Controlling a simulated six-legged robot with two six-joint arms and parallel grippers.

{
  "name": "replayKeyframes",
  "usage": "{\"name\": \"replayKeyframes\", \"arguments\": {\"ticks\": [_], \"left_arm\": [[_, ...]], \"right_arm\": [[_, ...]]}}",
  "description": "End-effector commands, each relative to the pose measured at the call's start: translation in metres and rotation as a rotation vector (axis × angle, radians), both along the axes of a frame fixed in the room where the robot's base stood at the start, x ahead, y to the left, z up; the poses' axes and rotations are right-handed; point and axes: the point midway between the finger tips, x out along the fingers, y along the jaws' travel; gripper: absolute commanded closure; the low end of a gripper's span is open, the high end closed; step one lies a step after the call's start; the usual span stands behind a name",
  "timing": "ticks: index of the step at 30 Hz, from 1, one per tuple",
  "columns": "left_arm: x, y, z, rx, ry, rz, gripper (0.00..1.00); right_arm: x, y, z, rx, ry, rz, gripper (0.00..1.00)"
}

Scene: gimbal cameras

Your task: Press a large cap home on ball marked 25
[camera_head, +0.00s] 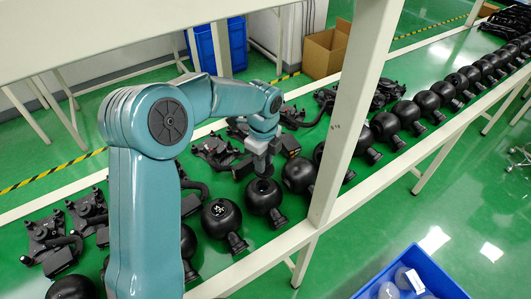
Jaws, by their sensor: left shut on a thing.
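My left arm comes in from the left and reaches over the bench. Its gripper (262,168) points down just above a black ball (265,198) with a short neck. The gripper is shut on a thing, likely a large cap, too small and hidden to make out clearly. I cannot tell whether it touches the ball. The number 25 cannot be read on any ball. The ball to the left (222,219) shows a pale mark on its upper face. My right gripper is not in view.
A row of black balls runs along the bench to the far right (428,103). Black gimbal parts (88,212) lie behind them. A pale post (352,110) stands right of the gripper. A blue bin (447,282) with clear round pieces stands at lower right.

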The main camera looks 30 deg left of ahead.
Motion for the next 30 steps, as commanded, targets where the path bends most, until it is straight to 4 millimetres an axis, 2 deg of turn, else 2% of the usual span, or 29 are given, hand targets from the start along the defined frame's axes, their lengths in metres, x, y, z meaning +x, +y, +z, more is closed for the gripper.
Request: {"name": "replayKeyframes", "arguments": {"ticks": [10,30], "left_arm": [[-0.005,0.002,0.001,0.000,0.001,0.003,1.00],[-0.003,0.001,-0.057,0.000,0.001,0.004,1.00]], "right_arm": [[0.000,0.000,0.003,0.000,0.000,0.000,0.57],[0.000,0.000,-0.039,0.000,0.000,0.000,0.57]]}}
